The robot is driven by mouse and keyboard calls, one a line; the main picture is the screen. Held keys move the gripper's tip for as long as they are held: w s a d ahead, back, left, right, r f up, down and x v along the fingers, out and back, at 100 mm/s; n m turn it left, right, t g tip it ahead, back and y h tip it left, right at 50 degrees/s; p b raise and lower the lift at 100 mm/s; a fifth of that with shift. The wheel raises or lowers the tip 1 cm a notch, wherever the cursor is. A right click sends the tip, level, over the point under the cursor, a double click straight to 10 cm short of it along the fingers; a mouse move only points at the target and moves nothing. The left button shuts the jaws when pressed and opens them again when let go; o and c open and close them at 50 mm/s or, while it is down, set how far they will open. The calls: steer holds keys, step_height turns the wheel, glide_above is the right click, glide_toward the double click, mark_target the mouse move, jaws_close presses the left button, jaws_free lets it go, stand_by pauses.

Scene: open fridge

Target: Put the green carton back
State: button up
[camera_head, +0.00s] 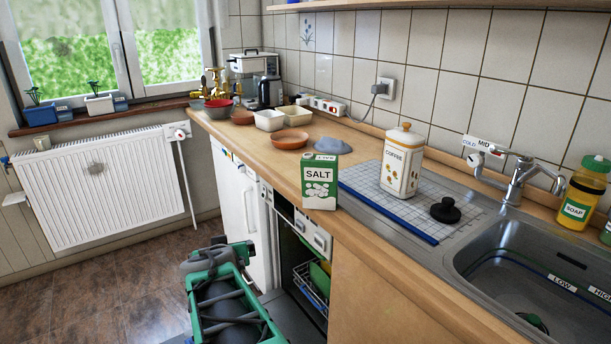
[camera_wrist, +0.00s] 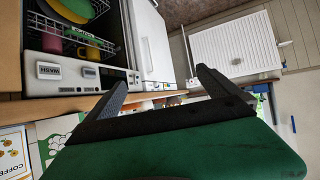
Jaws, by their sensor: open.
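The green-and-white carton (camera_head: 320,182), labelled SALT, stands upright on the wooden counter near its front edge, left of the coffee canister. In the wrist view part of the carton (camera_wrist: 58,128) shows at the lower left, partly cut off by my gripper's green body. My gripper (camera_wrist: 158,90) is open, its two black fingers spread with nothing held between them. It is apart from the carton. In the head view my green and black arm (camera_head: 225,300) is low in front of the counter, left of and below the carton; its fingertips are not clear there.
A white coffee canister (camera_head: 402,162) and a black knob-like lid (camera_head: 445,210) are on the drainer by the sink (camera_head: 540,285). Bowls (camera_head: 290,139) stand farther back. Below the counter, an open dishwasher (camera_wrist: 75,78) with dishes adjoins a white appliance front (camera_head: 238,215).

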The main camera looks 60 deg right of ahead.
steer(key=s+d+r+m+h+p, duration=0.2)
steer(key=s+d+r+h, duration=0.25)
steer(key=d+r, duration=0.4)
steer(key=m+g+h+p, duration=0.2)
steer(key=m+g+h, duration=0.1)
steer(key=h, duration=0.1)
glide_toward(318, 166)
steer(key=x, duration=0.5)
steer(key=shift+f, duration=0.15)
steer(key=shift+d, duration=0.4)
steer(key=x, duration=0.7)
steer(key=shift+p, duration=0.3)
steer(key=shift+c, duration=0.6)
steer(key=c, duration=1.8)
